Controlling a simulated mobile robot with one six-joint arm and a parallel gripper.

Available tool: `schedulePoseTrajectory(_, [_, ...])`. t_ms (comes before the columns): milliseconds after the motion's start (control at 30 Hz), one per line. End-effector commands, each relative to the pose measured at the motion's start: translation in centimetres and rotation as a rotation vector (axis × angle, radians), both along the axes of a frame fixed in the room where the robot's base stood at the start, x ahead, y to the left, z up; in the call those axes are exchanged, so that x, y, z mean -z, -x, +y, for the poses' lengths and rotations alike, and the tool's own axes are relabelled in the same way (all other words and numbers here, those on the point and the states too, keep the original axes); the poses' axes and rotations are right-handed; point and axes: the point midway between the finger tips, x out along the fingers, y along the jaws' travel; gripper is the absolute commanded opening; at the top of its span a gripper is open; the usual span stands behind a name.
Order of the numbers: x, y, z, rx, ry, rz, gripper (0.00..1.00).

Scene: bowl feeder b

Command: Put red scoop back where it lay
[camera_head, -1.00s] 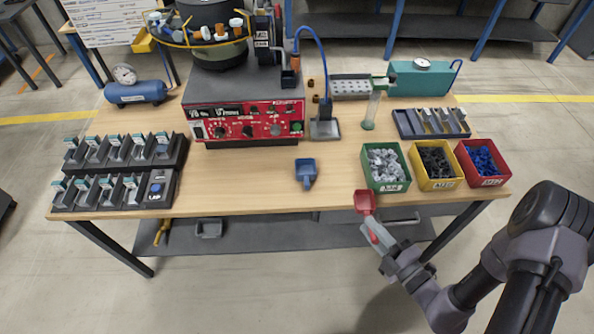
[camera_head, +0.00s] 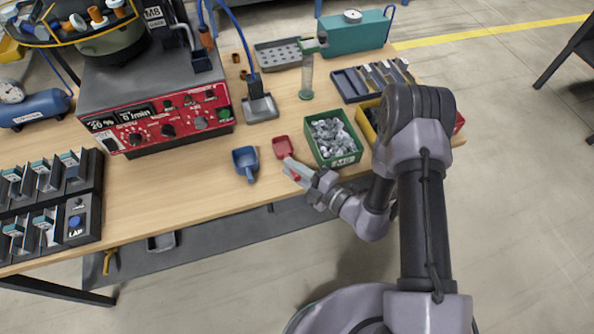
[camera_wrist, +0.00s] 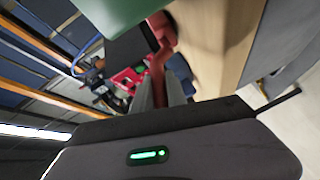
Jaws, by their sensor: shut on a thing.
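The red scoop (camera_head: 283,147) is held by its handle in my gripper (camera_head: 297,175), which is shut on it. The scoop's head points away from me, over the front part of the wooden table (camera_head: 190,190), between the blue scoop and the green bin. Whether it touches the table top cannot be told. In the wrist view the red scoop (camera_wrist: 158,45) shows beyond my gripper's fingers (camera_wrist: 160,88). The blue scoop (camera_head: 246,162) lies on the table just left of the red one.
The green bin (camera_head: 316,153) of grey parts stands close on the right. My arm partly hides the yellow bin (camera_head: 366,121) and red bin (camera_head: 459,122). A red control panel (camera_head: 168,124) stands at the back left. Bare table lies left of the blue scoop.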

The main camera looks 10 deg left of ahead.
Motion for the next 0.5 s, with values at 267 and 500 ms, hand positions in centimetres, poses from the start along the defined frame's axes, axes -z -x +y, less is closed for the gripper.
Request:
schedulePoseTrajectory(267, [0.63,-0.07,0.28,0.002,-0.001,-0.001,0.0])
schedulePoseTrajectory(500, [0.77,-0.07,0.25,0.002,0.0,0.0,0.4])
